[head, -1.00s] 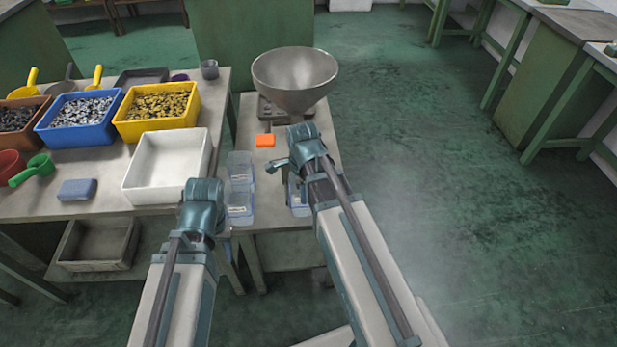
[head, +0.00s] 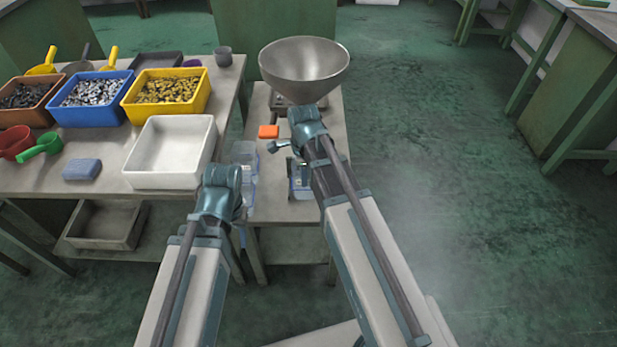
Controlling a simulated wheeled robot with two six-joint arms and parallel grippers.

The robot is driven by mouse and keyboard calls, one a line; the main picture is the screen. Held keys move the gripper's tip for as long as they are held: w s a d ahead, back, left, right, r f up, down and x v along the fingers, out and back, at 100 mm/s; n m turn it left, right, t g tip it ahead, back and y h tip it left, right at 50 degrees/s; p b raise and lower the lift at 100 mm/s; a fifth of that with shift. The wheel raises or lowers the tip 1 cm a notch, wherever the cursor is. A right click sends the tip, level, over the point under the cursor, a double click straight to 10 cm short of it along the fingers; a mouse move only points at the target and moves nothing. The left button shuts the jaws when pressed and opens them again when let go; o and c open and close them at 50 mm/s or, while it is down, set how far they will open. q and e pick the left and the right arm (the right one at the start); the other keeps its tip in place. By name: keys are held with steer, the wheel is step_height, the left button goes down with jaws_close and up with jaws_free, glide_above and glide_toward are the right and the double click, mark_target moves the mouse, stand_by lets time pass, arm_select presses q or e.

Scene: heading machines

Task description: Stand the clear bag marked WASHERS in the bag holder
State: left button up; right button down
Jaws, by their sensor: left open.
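Clear, bluish see-through items (head: 246,152) stand on the narrow bench, partly behind my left wrist. Another clear item (head: 300,188) is partly covered by my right arm. I cannot read any label, so I cannot tell which is the WASHERS bag or which is the holder. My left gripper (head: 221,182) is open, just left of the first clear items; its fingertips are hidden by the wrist. My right gripper (head: 306,128) is over the narrow bench, in front of the metal bowl; its jaws cannot be made out.
A large metal bowl (head: 304,66) sits on a scale at the bench's back, with an orange block (head: 268,131) in front. The left table holds a white tray (head: 168,152), a yellow bin (head: 167,93), a blue bin (head: 92,100) and a blue sponge-like block (head: 82,169). Floor at right is clear.

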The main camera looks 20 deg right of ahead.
steer(key=shift+f, duration=0.15)
steer(key=c, duration=1.1)
jaws_free()
step_height(320, 180, up, 12)
steer(key=p, duration=1.2)
steer(key=shift+s+a+r+n+h, duration=0.1)
steer(key=shift+s+a+n+h, duration=0.1)
steer(key=shift+s+a+n, duration=2.95)
steer(key=shift+s+a+r+n+h, duration=0.2)
steer(key=shift+s+n, duration=1.4)
steer(key=shift+n, duration=3.6)
steer(key=shift+s+a+f+n+h, duration=0.1)
steer(key=shift+s+a+n+h, duration=0.1)
steer(key=shift+s+a+n, duration=2.95)
steer(key=d+n, duration=0.1)
steer(key=w+d+n, duration=0.1)
steer(key=shift+w+d, duration=0.25)
steer(key=shift+d, duration=0.05)
